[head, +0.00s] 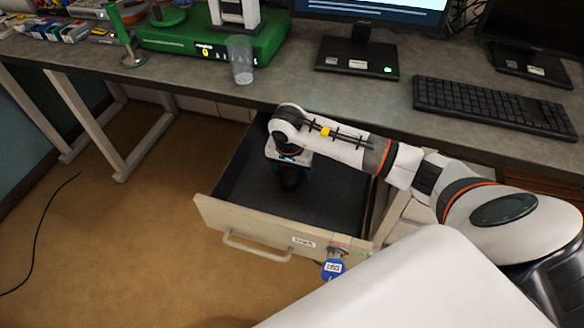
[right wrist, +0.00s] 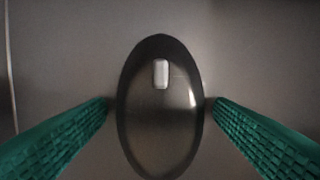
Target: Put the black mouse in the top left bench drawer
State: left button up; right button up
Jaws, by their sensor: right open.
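The black mouse (right wrist: 160,115) with a pale scroll wheel lies between the two green fingers of my right gripper (right wrist: 160,108) in the right wrist view. The fingers are open, one on each side, with their tips close to its edges. In the head view the bench drawer (head: 250,240) is pulled out, and my right gripper (head: 290,178) points down inside it. The mouse (head: 290,181) shows as a dark shape under the gripper, over the dark drawer floor. Whether it rests fully on the floor is hard to tell. My left gripper is not in view.
A bunch of keys with a blue tag (head: 333,268) hangs at the drawer front's right end. The bench top (head: 300,85) above holds a clear cup (head: 240,60), a keyboard (head: 492,105) and monitors. A black cable (head: 38,235) lies on the floor at left.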

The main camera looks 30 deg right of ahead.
aim_at(290, 174)
notch_tip(290, 174, up, 12)
jog(key=s+a, duration=0.1)
jog(key=shift+a+b, duration=0.2)
jog(key=shift+b, duration=0.25)
jog(key=shift+r, duration=0.15)
